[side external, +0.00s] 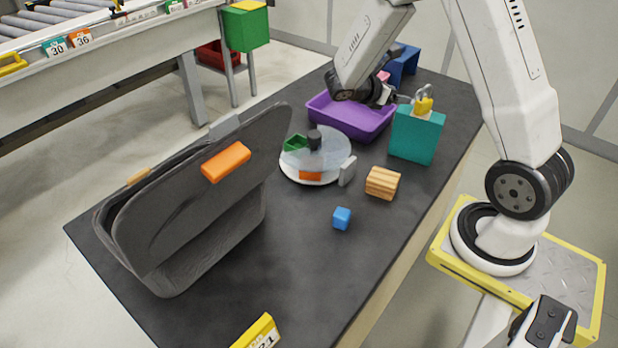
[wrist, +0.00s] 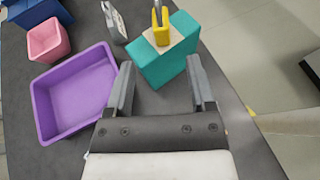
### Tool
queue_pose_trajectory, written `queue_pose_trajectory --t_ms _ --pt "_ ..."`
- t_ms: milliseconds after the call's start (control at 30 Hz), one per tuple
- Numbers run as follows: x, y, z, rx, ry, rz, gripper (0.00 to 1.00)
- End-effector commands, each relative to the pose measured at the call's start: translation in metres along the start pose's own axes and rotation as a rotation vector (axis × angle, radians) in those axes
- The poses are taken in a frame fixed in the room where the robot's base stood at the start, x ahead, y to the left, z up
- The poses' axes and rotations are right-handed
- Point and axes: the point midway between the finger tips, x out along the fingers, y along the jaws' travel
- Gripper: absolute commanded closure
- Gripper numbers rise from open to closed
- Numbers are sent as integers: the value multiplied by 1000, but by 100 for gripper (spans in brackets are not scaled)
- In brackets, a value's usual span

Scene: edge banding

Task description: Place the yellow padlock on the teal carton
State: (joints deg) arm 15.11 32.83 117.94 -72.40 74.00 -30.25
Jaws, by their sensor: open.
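The yellow padlock (side external: 424,105) with a grey shackle sits on top of the teal carton (side external: 415,136) in the side view. In the wrist view the padlock (wrist: 161,30) rests on a tan patch on the top of the teal carton (wrist: 170,68). The carton stands upright on the dark table. My gripper (wrist: 163,80) is open, with nothing between its fingers. Its fingertips are to either side of the near part of the carton in the wrist view, apart from the padlock. In the side view my arm partly hides the gripper.
A purple tray (side external: 350,118) lies left of the carton. A wooden block (side external: 382,183), a blue cube (side external: 341,218) and a round plate (side external: 335,150) with small items are nearby. A large dark case (side external: 190,215) fills the table's left. The table's front is mostly clear.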

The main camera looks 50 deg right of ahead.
Motion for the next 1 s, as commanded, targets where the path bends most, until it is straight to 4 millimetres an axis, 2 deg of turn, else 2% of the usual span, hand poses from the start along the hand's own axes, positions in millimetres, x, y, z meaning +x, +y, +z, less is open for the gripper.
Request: queue_pose_trajectory --t_ms 500,667,867,1000 --pt "0 0 0 2 4 0 30" --pt "-5 -7 -6 30 51 -10 30" --pt "-25 -30 -27 144 228 -52 30" --pt "-50 -53 -49 279 414 -109 30"
